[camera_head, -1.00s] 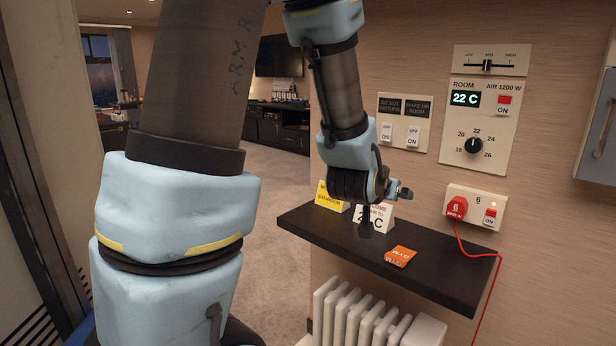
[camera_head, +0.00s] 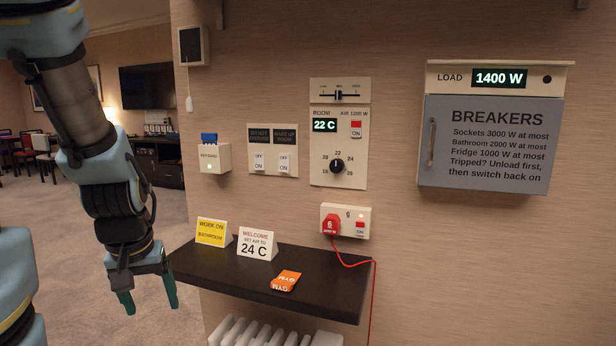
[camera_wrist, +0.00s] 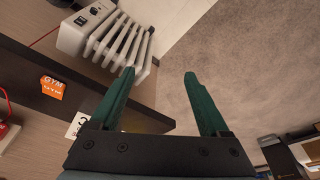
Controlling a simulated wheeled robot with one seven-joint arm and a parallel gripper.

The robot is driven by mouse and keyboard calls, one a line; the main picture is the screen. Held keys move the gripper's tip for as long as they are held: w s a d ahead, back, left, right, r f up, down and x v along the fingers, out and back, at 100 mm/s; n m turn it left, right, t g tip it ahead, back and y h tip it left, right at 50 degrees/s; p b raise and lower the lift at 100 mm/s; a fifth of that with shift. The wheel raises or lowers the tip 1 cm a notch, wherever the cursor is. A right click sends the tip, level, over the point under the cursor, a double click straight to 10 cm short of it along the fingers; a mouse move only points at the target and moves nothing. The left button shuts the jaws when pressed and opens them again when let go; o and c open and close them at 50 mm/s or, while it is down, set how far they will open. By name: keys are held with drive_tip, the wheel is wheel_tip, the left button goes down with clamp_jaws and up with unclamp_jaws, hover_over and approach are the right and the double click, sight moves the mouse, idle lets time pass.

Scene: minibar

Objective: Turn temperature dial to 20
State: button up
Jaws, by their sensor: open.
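The temperature dial (camera_head: 337,166) is a round black knob on the white wall panel (camera_head: 317,180), with numbers around it and its pointer up near 22. The display (camera_head: 325,125) above it reads 22 C. My gripper (camera_head: 148,306) hangs at the left of the dark shelf, fingers pointing down, well away from the dial. Its green fingers are apart with nothing between them; they also show in the wrist view (camera_wrist: 157,85). The dial is not in the wrist view.
The dark shelf (camera_head: 325,295) juts out below the panel, carrying a yellow card (camera_head: 211,232), a white "24 C" card (camera_head: 254,244) and an orange card (camera_head: 285,281). A red plug (camera_head: 331,225) with a cord and a breaker box (camera_head: 484,146) are on the wall. A radiator (camera_wrist: 110,40) stands below.

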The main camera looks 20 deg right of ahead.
drive_tip(key=w+d+r+m+t+h, duration=0.1)
drive_tip(key=w+d+m+t+h, duration=0.15)
drive_tip(key=w+d, duration=0.55)
drive_tip(key=m+t+h, duration=0.4)
drive_tip(key=t+h, duration=0.4)
drive_tip(key=h, duration=0.1)
approach(336, 168)
drive_tip(key=p+x, duration=0.3)
drive_tip(key=x, duration=0.5)
drive_tip(key=shift+w+d, duration=0.15)
drive_tip(key=shift+w, duration=0.1)
clamp_jaws()
